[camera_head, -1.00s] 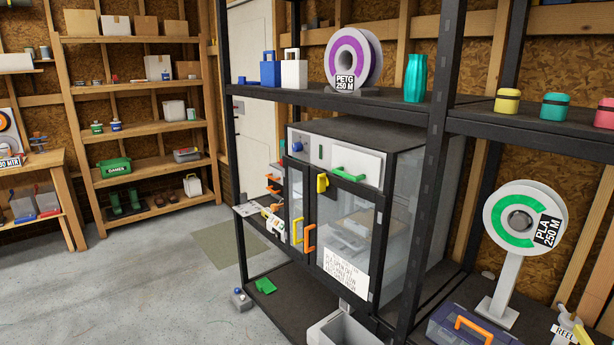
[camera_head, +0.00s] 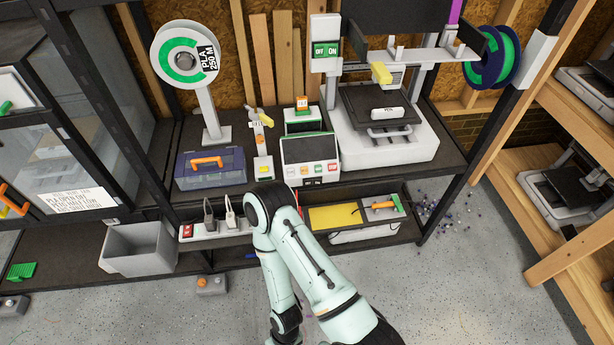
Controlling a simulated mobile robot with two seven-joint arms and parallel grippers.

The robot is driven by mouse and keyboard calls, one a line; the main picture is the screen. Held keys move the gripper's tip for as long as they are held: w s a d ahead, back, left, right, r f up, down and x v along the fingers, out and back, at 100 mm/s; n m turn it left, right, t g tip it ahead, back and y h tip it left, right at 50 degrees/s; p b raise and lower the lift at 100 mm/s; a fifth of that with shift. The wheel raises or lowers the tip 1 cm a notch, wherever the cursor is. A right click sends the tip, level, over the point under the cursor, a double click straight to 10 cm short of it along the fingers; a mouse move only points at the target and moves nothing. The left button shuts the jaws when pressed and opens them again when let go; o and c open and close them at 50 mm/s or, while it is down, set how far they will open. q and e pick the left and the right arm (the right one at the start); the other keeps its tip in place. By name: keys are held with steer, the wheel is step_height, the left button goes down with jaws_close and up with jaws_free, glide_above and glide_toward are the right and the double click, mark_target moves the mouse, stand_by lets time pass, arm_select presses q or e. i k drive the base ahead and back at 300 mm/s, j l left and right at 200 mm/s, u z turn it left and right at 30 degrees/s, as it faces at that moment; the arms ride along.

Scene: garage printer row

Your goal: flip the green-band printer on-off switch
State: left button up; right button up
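A printer (camera_head: 385,150) with a white base and dark bed stands on the bench right of centre. A green plate (camera_head: 326,49) marked OFF and ON is fixed on its upper left frame. I cannot make out the switch lever or its position. One of my arms reaches in from the bottom, bends at a joint over the bench's front edge and runs back down out of the picture. Neither of my grippers is in view.
A control panel (camera_head: 311,160) with coloured buttons stands left of the printer. A blue case (camera_head: 210,168) and a PLA spool (camera_head: 186,56) are further left. A power strip (camera_head: 215,227) and yellow pad (camera_head: 335,216) lie on the lower shelf. A grey bin (camera_head: 140,250) stands lower left.

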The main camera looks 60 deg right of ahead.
mark_target(317, 182)
steer(key=z, duration=2.15)
